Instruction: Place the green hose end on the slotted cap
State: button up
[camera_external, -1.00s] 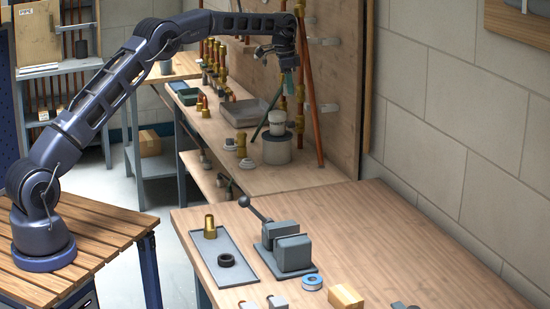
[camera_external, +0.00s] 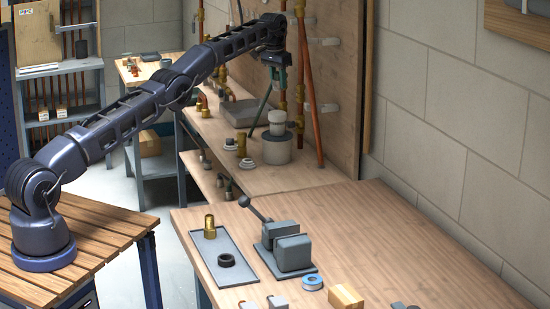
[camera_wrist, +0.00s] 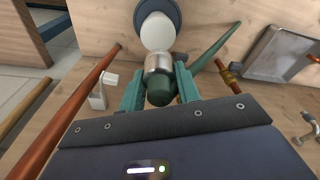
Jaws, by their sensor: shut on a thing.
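My gripper (camera_wrist: 158,85) has teal fingers shut on the green hose end (camera_wrist: 160,92), a dark green piece with a silver collar beside it. A green hose (camera_wrist: 213,50) runs off to the upper right in the wrist view. The white piece (camera_wrist: 156,30) also shows beyond the silver collar in the wrist view. I cannot make out a slot on it. The fingers partly hide the hose end.
Copper pipes (camera_external: 305,90) stand along the board close to the right of my gripper. A grey tray (camera_external: 240,113) and brass fittings (camera_external: 241,145) are on the rear bench. The front bench holds a vise (camera_external: 290,250); its right part is mostly clear.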

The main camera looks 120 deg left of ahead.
aim_at(275, 80)
jog(key=shift+f, duration=3.95)
jog(key=shift+f, duration=0.1)
jog(key=o, duration=1)
jog(key=r, duration=0.4)
jog(key=d+r, duration=0.1)
jog(key=r, duration=0.7)
jog(key=shift+s+d, duration=0.15)
jog(key=shift+s, duration=0.15)
